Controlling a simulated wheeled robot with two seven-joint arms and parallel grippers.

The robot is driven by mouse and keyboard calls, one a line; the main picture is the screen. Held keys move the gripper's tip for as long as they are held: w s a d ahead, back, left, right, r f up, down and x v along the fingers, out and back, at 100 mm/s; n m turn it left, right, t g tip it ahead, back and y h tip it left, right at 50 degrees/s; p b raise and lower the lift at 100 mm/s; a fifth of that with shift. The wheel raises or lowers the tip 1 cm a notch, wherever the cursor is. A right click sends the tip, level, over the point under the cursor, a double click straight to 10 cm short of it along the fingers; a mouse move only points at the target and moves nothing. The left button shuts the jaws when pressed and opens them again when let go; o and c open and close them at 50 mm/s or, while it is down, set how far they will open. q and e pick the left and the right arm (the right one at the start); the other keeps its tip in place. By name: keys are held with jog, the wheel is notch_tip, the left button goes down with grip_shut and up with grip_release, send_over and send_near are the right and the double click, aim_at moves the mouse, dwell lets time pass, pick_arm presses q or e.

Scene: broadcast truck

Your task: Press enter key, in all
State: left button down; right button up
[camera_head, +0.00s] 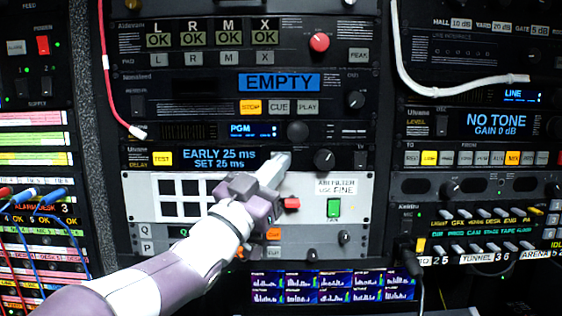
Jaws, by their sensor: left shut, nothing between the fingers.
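My left gripper (281,160) is shut and empty. Its fingertips are over the front of the delay unit (307,160), between the blue display (219,159) and the round black knob (325,159). The display reads "EARLY 25 ms, SET 25 ms". A lit yellow TEST key (162,158) is at the unit's left. I see no key that I can read as enter; the part of the panel behind the fingertips is hidden. I cannot tell whether the fingertips touch the panel. My right gripper is not in view.
Below is a white panel (352,215) with a red part (292,204) and a green FAN switch (334,207). Above are the PGM unit (297,131) and the EMPTY display (278,83). A red cable (106,75) hangs at left, and a white cable (398,60) at right.

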pick_arm(q)
jog(key=s+b, duration=0.2)
jog(key=s, duration=0.2)
jog(key=shift+s+b, duration=0.35)
jog(key=shift+s, duration=0.05)
jog(key=w+a+f+n+g+y, duration=0.1)
jog(key=w+a+f+n+y, duration=0.1)
jog(key=f+y, duration=0.5)
jog(key=w+a+f+n+g+y, duration=0.2)
jog(key=w+a+f+n, duration=0.1)
jog(key=f, duration=0.7)
jog(key=s+a+f+n+g+y+b, duration=0.1)
jog(key=s+a+f+g+y, duration=0.1)
jog(key=f, duration=0.6)
jog(key=s+a+f+n+g+y+b, duration=0.1)
jog(key=s+a+f+g, duration=0.15)
jog(key=f, duration=0.65)
jog(key=s+a+f+n+g+y+b, duration=0.1)
jog(key=s+a+f+g, duration=0.3)
jog(key=s+f, duration=0.5)
jog(key=s+a+f+n+g+y+b, duration=0.1)
jog(key=s+a+f+g, duration=0.3)
jog(key=s+f, duration=0.6)
notch_tip(320, 180, down, 3)
jog(key=shift+s+r+n+g+y+b, duration=0.1)
jog(key=shift+s+n+g+y+b, duration=0.3)
jog(key=shift+g+b, duration=0.5)
